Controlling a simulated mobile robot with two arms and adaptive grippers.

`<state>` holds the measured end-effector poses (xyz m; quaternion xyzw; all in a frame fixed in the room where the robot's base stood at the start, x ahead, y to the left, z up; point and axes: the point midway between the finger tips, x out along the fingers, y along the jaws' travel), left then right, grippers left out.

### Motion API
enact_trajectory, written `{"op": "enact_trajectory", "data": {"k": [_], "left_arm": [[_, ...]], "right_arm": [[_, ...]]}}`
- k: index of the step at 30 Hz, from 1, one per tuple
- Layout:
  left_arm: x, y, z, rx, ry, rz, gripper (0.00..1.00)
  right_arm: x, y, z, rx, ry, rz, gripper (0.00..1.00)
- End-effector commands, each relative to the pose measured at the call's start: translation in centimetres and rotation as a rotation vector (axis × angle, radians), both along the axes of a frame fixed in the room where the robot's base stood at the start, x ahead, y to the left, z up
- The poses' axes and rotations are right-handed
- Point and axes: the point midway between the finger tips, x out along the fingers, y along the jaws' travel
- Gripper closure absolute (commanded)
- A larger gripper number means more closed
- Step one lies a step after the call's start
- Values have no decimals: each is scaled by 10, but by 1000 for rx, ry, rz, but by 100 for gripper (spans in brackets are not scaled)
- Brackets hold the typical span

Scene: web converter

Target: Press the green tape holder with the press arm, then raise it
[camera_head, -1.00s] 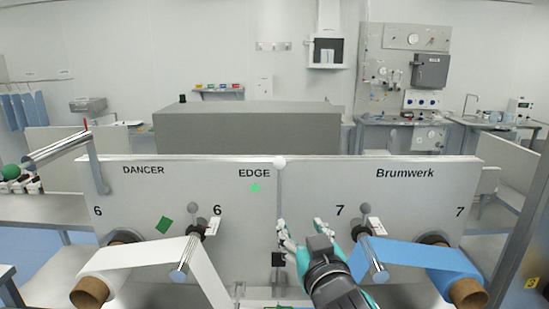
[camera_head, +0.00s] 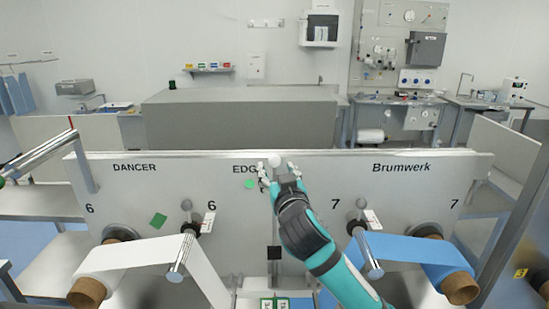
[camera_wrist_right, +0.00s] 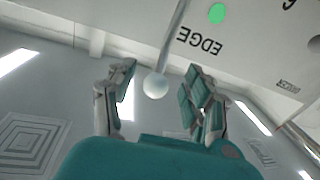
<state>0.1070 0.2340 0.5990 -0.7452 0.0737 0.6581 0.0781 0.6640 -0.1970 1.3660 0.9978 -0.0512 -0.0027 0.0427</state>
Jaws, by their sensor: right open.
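The press arm is a thin upright rod with a pale ball knob (camera_head: 275,160) at its top, in front of the panel's top edge. A black block (camera_head: 274,253) sits low on the rod. My right gripper (camera_head: 277,168) is open, with its fingers on either side of the knob. In the right wrist view the knob (camera_wrist_right: 155,85) stands between the spread fingers, with a gap on each side. Small green-framed pieces (camera_head: 267,303) at the bottom edge, below the rod, may be the green tape holder; they are cut off. My left gripper does not show.
The grey panel (camera_head: 330,185) spans the middle. A white web (camera_head: 135,255) runs from a roll at left and a blue web (camera_head: 415,249) from a roll at right. A roller (camera_head: 45,155) juts out at upper left. A grey cabinet (camera_head: 240,125) stands behind.

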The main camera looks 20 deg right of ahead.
Motion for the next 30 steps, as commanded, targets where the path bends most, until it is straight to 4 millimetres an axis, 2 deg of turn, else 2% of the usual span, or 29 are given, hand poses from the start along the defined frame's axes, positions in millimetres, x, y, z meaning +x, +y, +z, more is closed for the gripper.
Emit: {"op": "enact_trajectory", "data": {"k": [2,6,12,18,20,30], "left_arm": [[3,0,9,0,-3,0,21],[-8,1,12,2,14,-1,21],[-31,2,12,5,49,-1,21],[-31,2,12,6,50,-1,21],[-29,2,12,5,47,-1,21],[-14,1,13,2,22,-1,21]], "right_arm": [[13,-2,3,-1,2,-2,48],[28,-3,1,-1,1,-2,48],[35,-4,0,0,-1,0,48],[35,-4,0,0,0,0,48],[35,-4,0,0,0,0,54],[35,-4,-1,0,0,-1,99]]}}
